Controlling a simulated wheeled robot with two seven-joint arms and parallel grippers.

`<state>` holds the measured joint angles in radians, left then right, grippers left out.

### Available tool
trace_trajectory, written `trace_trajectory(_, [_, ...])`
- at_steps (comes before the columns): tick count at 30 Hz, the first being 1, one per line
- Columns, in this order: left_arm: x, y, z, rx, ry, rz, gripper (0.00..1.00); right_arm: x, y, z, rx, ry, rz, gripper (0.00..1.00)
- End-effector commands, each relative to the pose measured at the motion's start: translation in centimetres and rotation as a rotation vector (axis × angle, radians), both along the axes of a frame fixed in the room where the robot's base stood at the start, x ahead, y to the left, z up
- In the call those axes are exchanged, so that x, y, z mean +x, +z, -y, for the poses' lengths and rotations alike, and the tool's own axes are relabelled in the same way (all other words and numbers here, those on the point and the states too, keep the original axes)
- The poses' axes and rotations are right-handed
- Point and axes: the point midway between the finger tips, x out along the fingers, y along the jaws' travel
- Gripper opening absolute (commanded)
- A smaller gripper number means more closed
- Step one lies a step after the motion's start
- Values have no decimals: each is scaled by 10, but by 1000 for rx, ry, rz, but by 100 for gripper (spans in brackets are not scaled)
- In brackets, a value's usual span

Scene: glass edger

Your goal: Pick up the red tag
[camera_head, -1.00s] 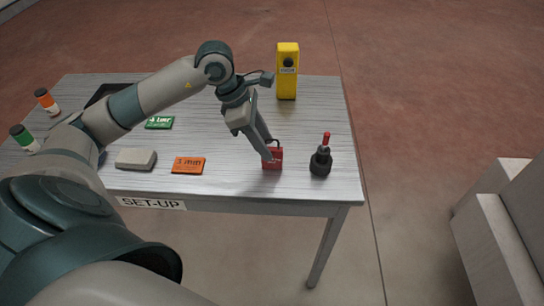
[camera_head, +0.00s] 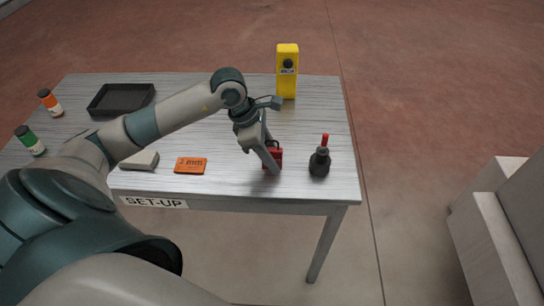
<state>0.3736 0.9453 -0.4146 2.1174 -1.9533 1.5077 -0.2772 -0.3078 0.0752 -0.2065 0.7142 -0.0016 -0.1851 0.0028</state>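The red tag (camera_head: 278,156) is a small red block with a dark loop at its top. It stands near the front right of the set-up table (camera_head: 225,184). My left gripper (camera_head: 271,164) reaches down at it, with one finger in front of the tag and covering part of it. The other finger is mostly hidden, so I cannot tell whether the fingers are closed on the tag. The tag appears to be still at table level. My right gripper is not in view.
A black bottle with a red top (camera_head: 320,160) stands close right of the tag. A yellow device (camera_head: 287,72) stands behind. An orange card (camera_head: 190,166), a grey block (camera_head: 140,160), a black tray (camera_head: 105,108) and two capped bottles (camera_head: 50,102) (camera_head: 31,141) are to the left.

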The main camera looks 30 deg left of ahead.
Motion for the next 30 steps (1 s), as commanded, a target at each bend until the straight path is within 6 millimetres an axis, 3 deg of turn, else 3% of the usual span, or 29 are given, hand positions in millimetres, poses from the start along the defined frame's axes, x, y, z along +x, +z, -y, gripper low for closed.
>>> trace_trajectory(8, [0, 0, 0, 0, 0, 0, 36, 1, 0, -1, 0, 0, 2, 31])
trace_trajectory(13, [0, 0, 0, 0, 0, 0, 0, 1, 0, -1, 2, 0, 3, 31])
trace_trajectory(30, [1, 9, 0, 1, -1, 3, 0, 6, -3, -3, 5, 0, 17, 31])
